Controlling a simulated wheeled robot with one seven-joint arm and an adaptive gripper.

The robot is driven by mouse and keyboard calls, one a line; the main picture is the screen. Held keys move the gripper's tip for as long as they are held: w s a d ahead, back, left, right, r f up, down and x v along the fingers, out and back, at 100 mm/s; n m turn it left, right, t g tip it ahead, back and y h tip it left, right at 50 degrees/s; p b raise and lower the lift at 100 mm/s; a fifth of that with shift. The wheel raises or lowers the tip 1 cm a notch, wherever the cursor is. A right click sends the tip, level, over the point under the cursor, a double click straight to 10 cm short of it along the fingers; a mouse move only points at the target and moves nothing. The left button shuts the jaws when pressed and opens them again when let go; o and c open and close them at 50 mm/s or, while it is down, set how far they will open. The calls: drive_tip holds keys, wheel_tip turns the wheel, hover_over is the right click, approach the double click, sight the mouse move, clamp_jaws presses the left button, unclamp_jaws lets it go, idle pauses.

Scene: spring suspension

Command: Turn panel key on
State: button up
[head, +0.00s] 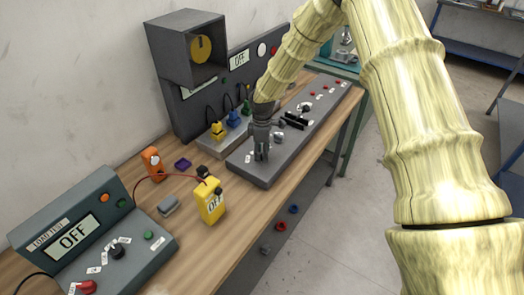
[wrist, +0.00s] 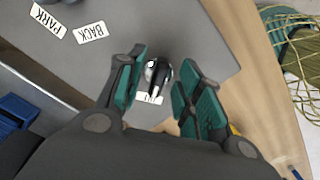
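The panel key (wrist: 157,76) shows in the wrist view as a small silver and black piece on the grey panel (wrist: 200,30). A white label (wrist: 150,99) lies just below it, partly covered, and its text is hard to read. My gripper (wrist: 163,84) is open, with one green-padded finger on each side of the key. I cannot tell whether either finger touches it. In the head view my gripper (head: 261,156) points down over the near end of the long grey panel (head: 266,176) and hides the key.
PARK (wrist: 48,21) and BACK (wrist: 90,32) labels lie on the panel. Black handles (head: 293,122) stand farther along it. A yellow meter (head: 211,201) and a console reading OFF (head: 75,237) are on the wooden bench (head: 185,260). A dark box (head: 168,60) stands behind.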

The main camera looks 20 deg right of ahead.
clamp_jaws()
drive_tip(key=shift+m, duration=0.3)
drive_tip(key=m+b, duration=0.2)
drive_tip(key=m, duration=0.3)
drive_tip(key=shift+a+b, duration=0.15)
drive_tip(key=shift+b, duration=0.25)
drive_tip(key=m+b, duration=0.1)
drive_tip(key=m, duration=0.5)
drive_tip(key=shift+a+m, duration=0.1)
drive_tip(key=shift+m, duration=0.2)
drive_tip(key=shift+r, duration=0.1)
unclamp_jaws()
drive_tip(key=shift+s, duration=0.1)
